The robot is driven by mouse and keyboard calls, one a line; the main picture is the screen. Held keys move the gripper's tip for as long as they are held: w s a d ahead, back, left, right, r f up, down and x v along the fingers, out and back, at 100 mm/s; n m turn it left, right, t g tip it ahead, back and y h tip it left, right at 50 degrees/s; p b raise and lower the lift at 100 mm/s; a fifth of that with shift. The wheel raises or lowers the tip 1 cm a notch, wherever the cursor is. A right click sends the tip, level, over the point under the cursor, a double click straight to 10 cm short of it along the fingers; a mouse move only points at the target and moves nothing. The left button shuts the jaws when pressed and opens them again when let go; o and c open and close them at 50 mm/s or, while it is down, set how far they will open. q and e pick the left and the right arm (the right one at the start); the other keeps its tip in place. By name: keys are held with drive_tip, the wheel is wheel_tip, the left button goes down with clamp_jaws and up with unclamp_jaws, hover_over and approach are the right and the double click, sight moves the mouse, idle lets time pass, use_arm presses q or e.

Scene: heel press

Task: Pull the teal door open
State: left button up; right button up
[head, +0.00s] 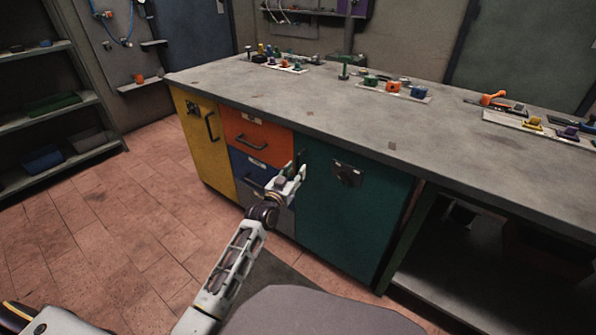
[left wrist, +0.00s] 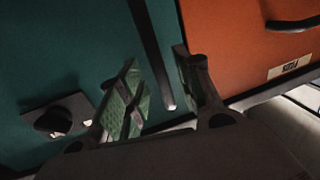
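The teal door (head: 345,215) is closed, flush in the bench front to the right of the drawers. It fills the left of the left wrist view (left wrist: 60,50). Its handle, a dark bar (left wrist: 155,55), runs down near the edge beside the orange drawer. My left gripper (head: 295,172) is at the door's left edge. In the left wrist view its green-padded fingers (left wrist: 162,72) are spread, one on each side of the bar, with gaps visible. In the head view the gripper hides most of the handle. My right gripper is in neither view.
An orange drawer (head: 255,132) and blue drawer (head: 248,172) sit left of the door, then a yellow door (head: 203,145). A dark latch plate (head: 347,174) is on the teal door. Open floor (head: 120,220) lies left; the bench top (head: 340,115) overhangs.

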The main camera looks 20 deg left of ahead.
use_arm(q)
drive_tip(key=shift+w+d+b, duration=0.15)
drive_tip(key=shift+w+b, duration=0.15)
drive_tip(key=shift+w, duration=1)
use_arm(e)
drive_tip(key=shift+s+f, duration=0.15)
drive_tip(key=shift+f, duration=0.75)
use_arm(q)
clamp_jaws()
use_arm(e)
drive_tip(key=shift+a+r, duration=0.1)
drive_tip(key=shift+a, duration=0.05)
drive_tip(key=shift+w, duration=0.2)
